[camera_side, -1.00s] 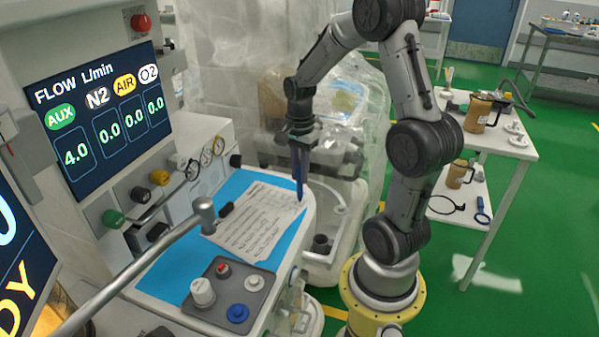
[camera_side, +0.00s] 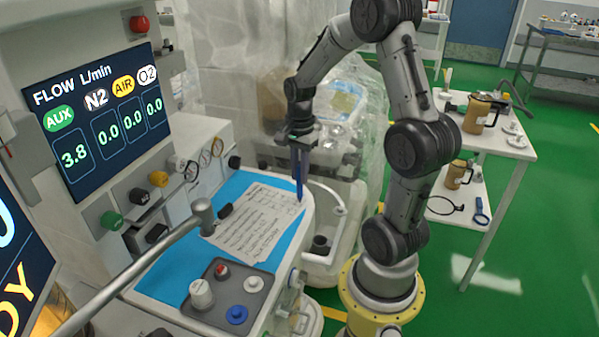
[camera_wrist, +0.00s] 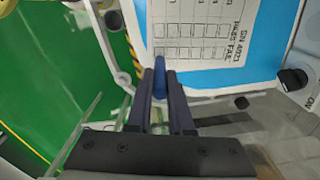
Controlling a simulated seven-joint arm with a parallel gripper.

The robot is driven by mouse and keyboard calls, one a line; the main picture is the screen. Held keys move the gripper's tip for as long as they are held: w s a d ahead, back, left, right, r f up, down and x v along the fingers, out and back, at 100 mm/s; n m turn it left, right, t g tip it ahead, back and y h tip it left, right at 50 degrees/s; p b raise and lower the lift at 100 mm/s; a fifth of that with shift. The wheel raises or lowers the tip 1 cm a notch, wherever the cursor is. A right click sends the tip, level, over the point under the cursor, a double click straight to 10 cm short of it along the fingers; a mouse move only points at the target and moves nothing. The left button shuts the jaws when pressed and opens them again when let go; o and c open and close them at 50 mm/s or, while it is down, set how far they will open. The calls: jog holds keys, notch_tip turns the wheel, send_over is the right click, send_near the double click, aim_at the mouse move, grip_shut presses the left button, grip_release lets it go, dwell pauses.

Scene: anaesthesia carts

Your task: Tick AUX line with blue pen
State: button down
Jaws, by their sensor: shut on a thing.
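My gripper (camera_side: 300,150) is shut on the blue pen (camera_side: 299,188) and holds it about upright, tip down, over the right end of the checklist sheet (camera_side: 250,225). The sheet lies on a blue mat (camera_side: 175,265) on the cart top. In the wrist view the pen (camera_wrist: 159,75) sits between the fingers of my gripper (camera_wrist: 160,85), beside the rows of boxes on the sheet (camera_wrist: 195,30). I cannot tell whether the pen tip touches the paper. The AUX line's text is too small to read.
The flow display (camera_side: 98,120) shows AUX 3.8 and zeros elsewhere. A metal bar (camera_side: 140,260) crosses in front of the cart. A grey knob panel (camera_side: 228,290) sits at the mat's near end.

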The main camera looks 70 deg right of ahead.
jog(key=shift+r, duration=3.5)
jog(key=shift+f, duration=0.15)
jog(key=shift+a+f, duration=0.25)
jog(key=shift+f, duration=1.15)
jog(key=shift+a+f, duration=0.2)
jog(key=shift+f, duration=1.15)
jog(key=shift+f, duration=0.6)
jog(key=shift+d, duration=0.45)
jog(key=shift+r, duration=3.5)
